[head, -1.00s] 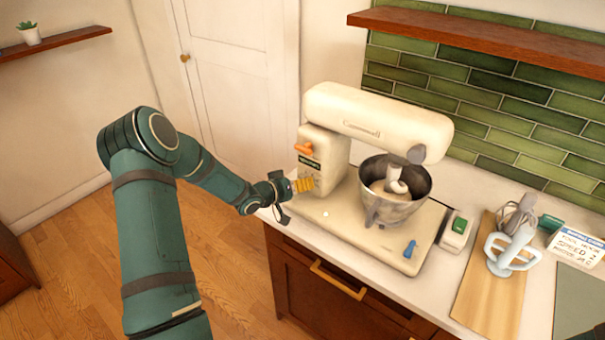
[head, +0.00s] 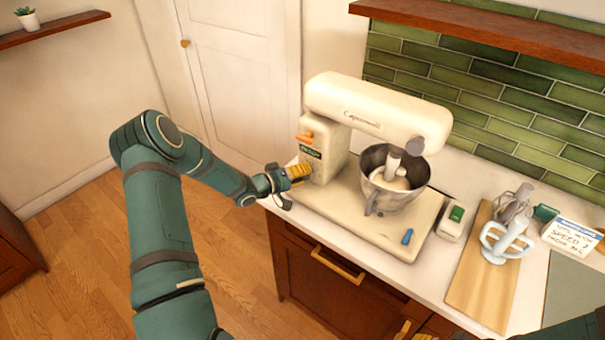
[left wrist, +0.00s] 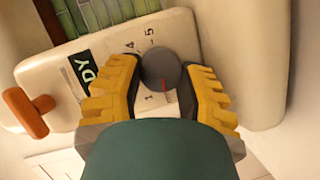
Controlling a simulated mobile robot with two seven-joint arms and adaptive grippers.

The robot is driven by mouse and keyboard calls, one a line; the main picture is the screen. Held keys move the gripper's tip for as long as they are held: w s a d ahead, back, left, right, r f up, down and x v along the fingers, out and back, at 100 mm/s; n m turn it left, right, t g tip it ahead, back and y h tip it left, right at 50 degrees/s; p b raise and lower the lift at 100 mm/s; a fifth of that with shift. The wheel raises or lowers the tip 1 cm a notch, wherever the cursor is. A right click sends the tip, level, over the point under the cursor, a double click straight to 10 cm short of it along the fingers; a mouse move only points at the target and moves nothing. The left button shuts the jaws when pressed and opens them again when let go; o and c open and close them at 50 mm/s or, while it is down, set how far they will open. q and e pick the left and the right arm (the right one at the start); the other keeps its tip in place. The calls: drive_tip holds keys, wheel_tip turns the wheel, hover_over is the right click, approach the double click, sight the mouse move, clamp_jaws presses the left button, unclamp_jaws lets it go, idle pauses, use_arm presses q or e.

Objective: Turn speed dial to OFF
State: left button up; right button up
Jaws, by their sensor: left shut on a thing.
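The cream stand mixer (head: 376,112) stands on the white counter. Its speed dial (left wrist: 160,66) is a round grey knob with a red mark, seen in the left wrist view, with the numbers 1, 4 and 5 around it. The red mark points to the lower side of the picture, near the 1. My left gripper (head: 300,173) has its yellow ridged fingers on both sides of the dial, shut on it. In the head view the gripper hides the dial. My right gripper (head: 404,330) shows only in part at the bottom edge.
An orange lever (head: 305,138) sits above the dial. A metal bowl (head: 395,203) is under the mixer head. Open floor lies left of the counter.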

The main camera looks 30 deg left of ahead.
use_arm(q)
drive_tip(key=shift+r, duration=0.1)
drive_tip(key=o, duration=1.2)
drive_tip(key=shift+s+f, duration=0.1)
drive_tip(key=shift+f, duration=0.1)
drive_tip(key=shift+s+a, duration=0.2)
drive_tip(key=shift+s, duration=0.1)
drive_tip(key=shift+r+v, duration=0.15)
drive_tip(key=shift+v, duration=1.65)
drive_tip(key=shift+r+v, duration=0.1)
drive_tip(key=shift+v, duration=1.7)
